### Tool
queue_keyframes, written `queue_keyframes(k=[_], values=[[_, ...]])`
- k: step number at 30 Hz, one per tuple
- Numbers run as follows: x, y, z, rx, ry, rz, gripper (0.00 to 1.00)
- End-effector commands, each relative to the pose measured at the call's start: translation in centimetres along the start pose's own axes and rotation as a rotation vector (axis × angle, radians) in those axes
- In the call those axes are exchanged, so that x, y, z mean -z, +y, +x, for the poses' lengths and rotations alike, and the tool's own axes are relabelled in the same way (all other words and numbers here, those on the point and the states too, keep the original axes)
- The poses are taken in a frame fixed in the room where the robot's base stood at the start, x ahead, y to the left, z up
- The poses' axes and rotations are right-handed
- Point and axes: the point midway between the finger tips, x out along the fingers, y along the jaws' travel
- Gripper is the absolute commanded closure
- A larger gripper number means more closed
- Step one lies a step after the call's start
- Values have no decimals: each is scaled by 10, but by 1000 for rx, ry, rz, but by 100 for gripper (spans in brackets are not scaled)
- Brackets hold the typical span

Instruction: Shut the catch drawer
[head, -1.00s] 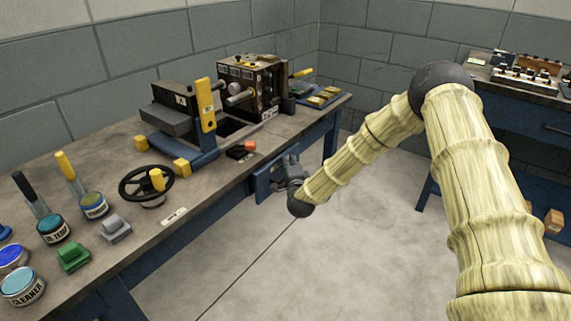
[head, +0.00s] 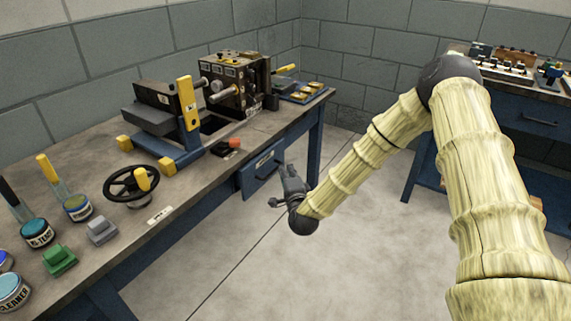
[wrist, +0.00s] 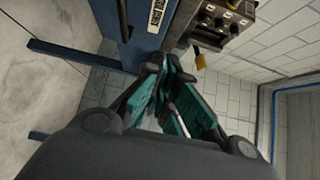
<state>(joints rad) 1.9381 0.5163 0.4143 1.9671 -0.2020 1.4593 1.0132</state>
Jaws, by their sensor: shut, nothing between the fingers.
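The catch drawer (head: 252,180) is a blue front with a pale label and a dark handle, under the bench's front edge in the head view. Its front looks close to the bench, but I cannot tell whether it is fully flush. My gripper (head: 287,170) is shut and empty, just to the right of the drawer front and seemingly apart from it. In the wrist view, my gripper's teal finger pads (wrist: 162,70) come together near a blue panel (wrist: 122,35), which has a pale label beside it.
The workbench (head: 185,200) carries a black machine (head: 233,85), a handwheel (head: 131,183) and several pots. A blue bench leg (head: 315,140) stands behind the drawer. A second bench (head: 530,115) is at the right. The floor (head: 300,275) in front is clear.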

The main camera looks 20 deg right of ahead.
Motion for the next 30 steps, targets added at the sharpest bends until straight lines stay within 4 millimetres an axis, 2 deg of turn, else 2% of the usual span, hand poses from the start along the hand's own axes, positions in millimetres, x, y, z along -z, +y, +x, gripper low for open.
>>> queue_keyframes(k=[3,7,11,12,13,21,26,30], values=[[1,0,-17,-1,1,1,100],[2,0,-28,-1,1,0,100],[3,1,-31,7,-5,6,78],[3,3,-30,14,-15,13,71],[3,4,-28,22,-27,20,68],[6,17,3,143,-253,116,68],[12,28,14,192,-414,143,68],[20,44,16,208,-551,137,68]])
